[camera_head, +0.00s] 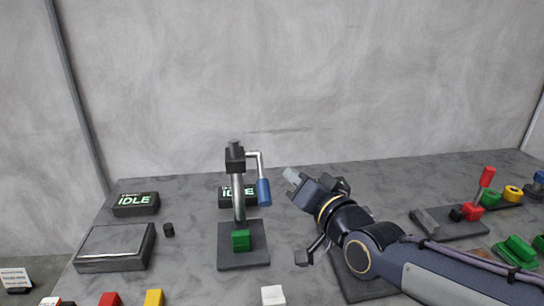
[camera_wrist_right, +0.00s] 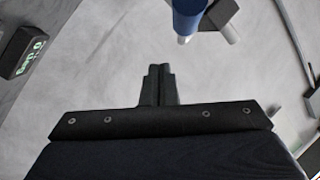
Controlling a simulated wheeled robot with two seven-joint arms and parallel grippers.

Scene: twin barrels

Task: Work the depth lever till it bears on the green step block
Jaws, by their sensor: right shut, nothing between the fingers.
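The depth lever is a bent pale rod with a blue handle (camera_head: 264,192), hanging at the right of a black head (camera_head: 235,160) on a grey column (camera_head: 239,205). The handle also shows at the top of the right wrist view (camera_wrist_right: 188,18). The green step block (camera_head: 240,240) sits on the dark base plate (camera_head: 256,258) at the column's foot; I cannot tell whether anything bears on it. My right gripper (camera_head: 291,176) is shut and empty, right of the handle and apart from it. Its closed fingers (camera_wrist_right: 158,85) show below the handle. My left gripper is not in view.
A sign reading IDLE (camera_head: 137,203) and a grey flat box (camera_head: 115,247) stand left. Another sign (camera_head: 238,195) is behind the column. A red lever (camera_head: 486,177) on a plate stands right. My right arm hides part of a plate (camera_head: 345,278). Coloured blocks line the front.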

